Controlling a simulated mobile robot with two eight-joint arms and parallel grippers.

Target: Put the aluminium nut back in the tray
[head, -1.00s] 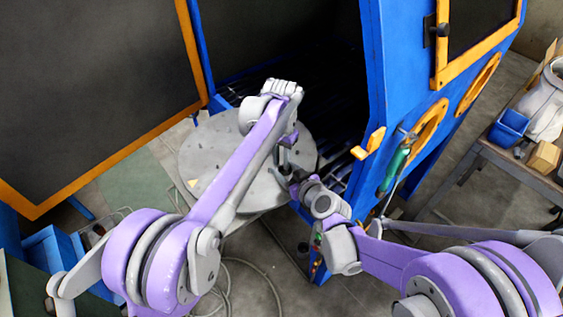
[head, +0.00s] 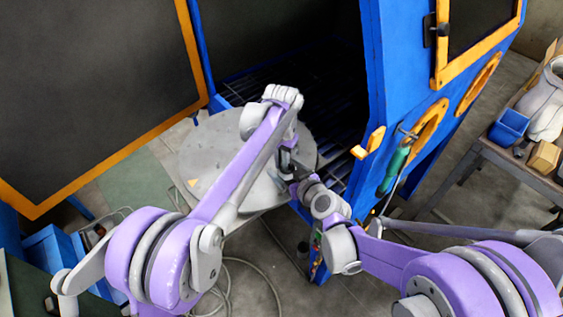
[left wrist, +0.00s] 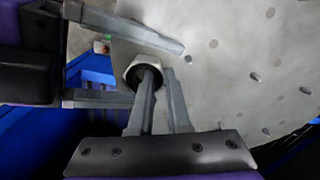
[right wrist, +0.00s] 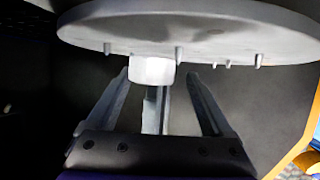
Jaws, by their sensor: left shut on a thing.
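The aluminium nut (left wrist: 129,66) is a pale six-sided ring in the left wrist view. My left gripper (left wrist: 158,78) is shut on its wall, with one finger in the hole and one outside. In the right wrist view the nut (right wrist: 152,71) shows just under the disc's edge. My right gripper (right wrist: 162,78) is open, its fingers on either side of the nut, apart from it. In the head view the nut is hidden among the wrists. A blue box (head: 52,252) with small things stands at lower left; I cannot tell whether it is the tray.
A round grey turntable (head: 205,155) with holes and studs lies beside the grippers, in front of the open blue cabinet (head: 400,75). A dark door (head: 95,85) stands open at left. A bench (head: 530,175) at right carries a blue bin (head: 509,127). A hose lies on the floor.

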